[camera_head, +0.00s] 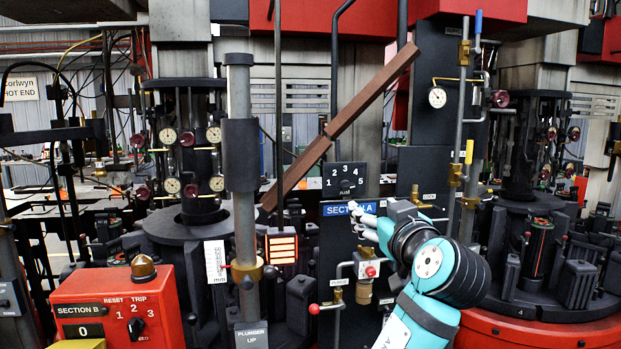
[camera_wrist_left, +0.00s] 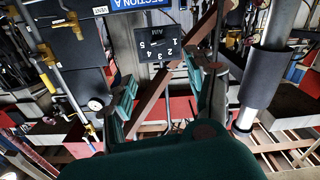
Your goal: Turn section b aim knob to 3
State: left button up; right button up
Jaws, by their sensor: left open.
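A dark aim dial plate (camera_head: 344,176) with numbers 1 to 5 in an arc stands in the middle of the head view, right above a blue "SECTION A" sign (camera_head: 349,208). Its small dark knob (camera_head: 346,185) is too small for me to read its setting. The dial plate shows upside down in the left wrist view (camera_wrist_left: 158,43). My left gripper (camera_head: 366,222) is just below and right of the dial in the head view, apart from it. In the left wrist view its fingers (camera_wrist_left: 164,86) are spread with nothing between them. My right gripper is not in view.
A red box labelled "SECTION B" (camera_head: 95,295) with its own rotary knob (camera_head: 136,327) is at lower left. A brown slanted bar (camera_head: 345,125) crosses near the dial. A dark vertical column (camera_head: 241,150) stands left of it. Valves and pipes crowd the area right of the dial.

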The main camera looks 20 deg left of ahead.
pick_arm(q)
jog(key=p, duration=0.3)
send_near(348, 188)
jog(key=p+x, duration=0.1)
jog(key=x, duration=0.3)
jog(key=p+x, duration=0.2)
jog(key=x, duration=0.2)
jog(key=shift+w+a+r, duration=0.1)
jog(key=shift+w+r, duration=0.1)
jog(key=shift+w, duration=0.05)
jog(key=shift+w+a+f, duration=0.15)
jog(key=shift+w+a, duration=0.15)
jog(key=shift+w, duration=0.15)
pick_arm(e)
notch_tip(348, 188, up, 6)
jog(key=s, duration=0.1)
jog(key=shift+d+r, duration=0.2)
